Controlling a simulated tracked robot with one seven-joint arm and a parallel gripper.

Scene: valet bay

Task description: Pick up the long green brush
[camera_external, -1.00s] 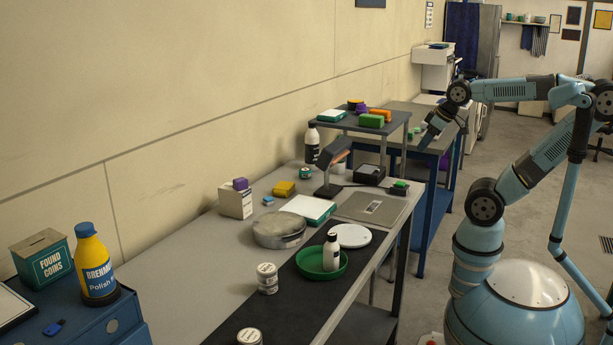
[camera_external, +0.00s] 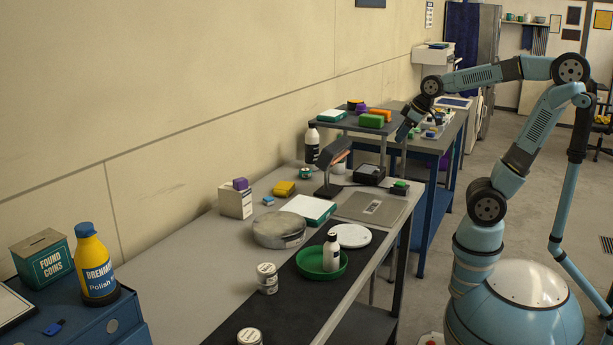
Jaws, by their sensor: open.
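I cannot pick out the long green brush for certain. A green block-shaped thing (camera_external: 371,120) lies at the front of the raised shelf and could be a brush; its bristles cannot be made out. A smaller green-topped thing (camera_external: 400,185) lies on the bench below, near the right edge. My gripper (camera_external: 401,136) is open and hangs pointing down and left at the right end of the raised shelf, to the right of the green block and apart from it. Its fingertips are small and dark here.
Orange and purple things sit beside the green block on the raised shelf (camera_external: 345,124). A desk lamp (camera_external: 333,162) stands below it. A black and white bottle (camera_external: 312,145) stands at left. The back table (camera_external: 452,126) carries several small things. A green dish (camera_external: 310,270) holds a bottle.

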